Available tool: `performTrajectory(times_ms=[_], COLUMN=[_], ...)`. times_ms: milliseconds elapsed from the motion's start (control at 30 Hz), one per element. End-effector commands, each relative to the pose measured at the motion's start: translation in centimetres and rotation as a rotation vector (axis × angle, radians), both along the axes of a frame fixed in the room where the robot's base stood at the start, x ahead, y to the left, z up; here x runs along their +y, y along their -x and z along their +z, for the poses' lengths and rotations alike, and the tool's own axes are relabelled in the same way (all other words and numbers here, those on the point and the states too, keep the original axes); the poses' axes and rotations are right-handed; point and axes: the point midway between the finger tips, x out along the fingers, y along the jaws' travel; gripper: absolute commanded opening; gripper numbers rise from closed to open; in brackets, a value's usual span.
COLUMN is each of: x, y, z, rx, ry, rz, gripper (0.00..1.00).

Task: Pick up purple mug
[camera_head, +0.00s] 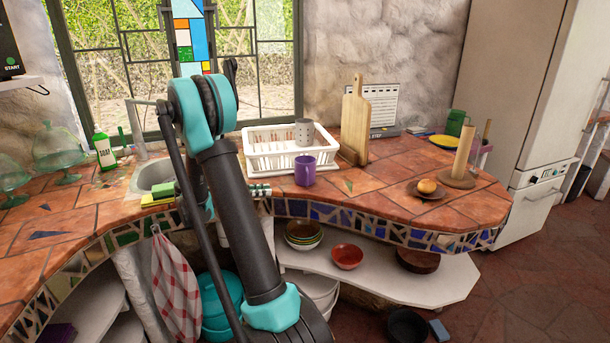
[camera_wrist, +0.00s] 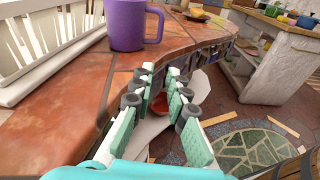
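The purple mug (camera_head: 305,171) stands upright on the tiled counter (camera_head: 400,188), in front of the white dish rack. In the wrist view the purple mug (camera_wrist: 126,25) is at the top, its handle pointing right and its upper rim cut off by the frame edge. My gripper (camera_wrist: 160,82) is open and empty, with its two fingers apart just beyond the counter's front edge. The mug is ahead of it and a little to the left, not touched. In the head view my arm hides most of the gripper.
The white dish rack (camera_head: 258,153) holds a grey cup (camera_head: 304,132). A wooden cutting board (camera_head: 354,122) stands to the mug's right. A plate with a round fruit (camera_head: 426,187) and a paper towel holder (camera_head: 462,157) are farther right. Bowls (camera_head: 347,256) sit on the shelf below.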

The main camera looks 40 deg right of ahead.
Motion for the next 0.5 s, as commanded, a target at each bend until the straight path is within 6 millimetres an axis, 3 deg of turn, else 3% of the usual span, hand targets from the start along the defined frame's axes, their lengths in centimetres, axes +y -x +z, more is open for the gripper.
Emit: performTrajectory(times_ms=[267, 500], x=[0.3, -3.2], y=[-1.5, -0.3], z=[0.3, 0.3], rx=[0.139, 0.147], ry=[0.106, 0.11], rz=[-0.053, -0.059], gripper=[0.15, 0.15])
